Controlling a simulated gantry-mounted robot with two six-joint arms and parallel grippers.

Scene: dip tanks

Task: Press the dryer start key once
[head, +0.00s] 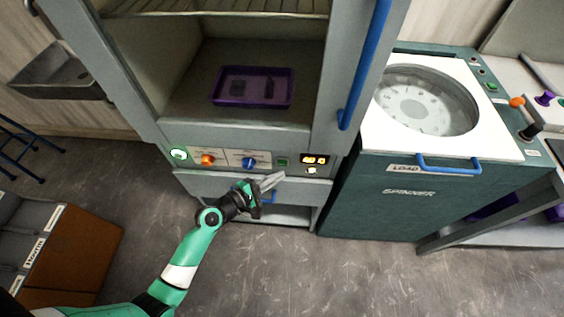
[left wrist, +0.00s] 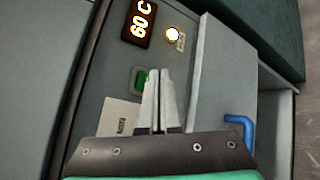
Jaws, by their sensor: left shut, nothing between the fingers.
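The dryer (head: 180,132) is a grey cabinet with a control strip below its open chamber. A small green square key (head: 282,161) sits on that strip, left of the lit display; I take it as the start key. In the left wrist view the green key (left wrist: 139,80) is partly covered by the fingers. My left gripper (head: 279,176) is shut and empty, its tips just below the key in the head view. In the left wrist view the closed fingertips (left wrist: 157,72) overlap the key's edge; contact cannot be told. My right gripper is not in view.
The display (left wrist: 140,23) reads 60 C, with a lit lamp (left wrist: 173,34) beside it. An orange knob (head: 207,160) and blue knob (head: 249,163) lie left of the key. A blue handle (head: 365,65) and the spinner (head: 385,190) stand right. A purple tray (head: 252,102) is in the chamber.

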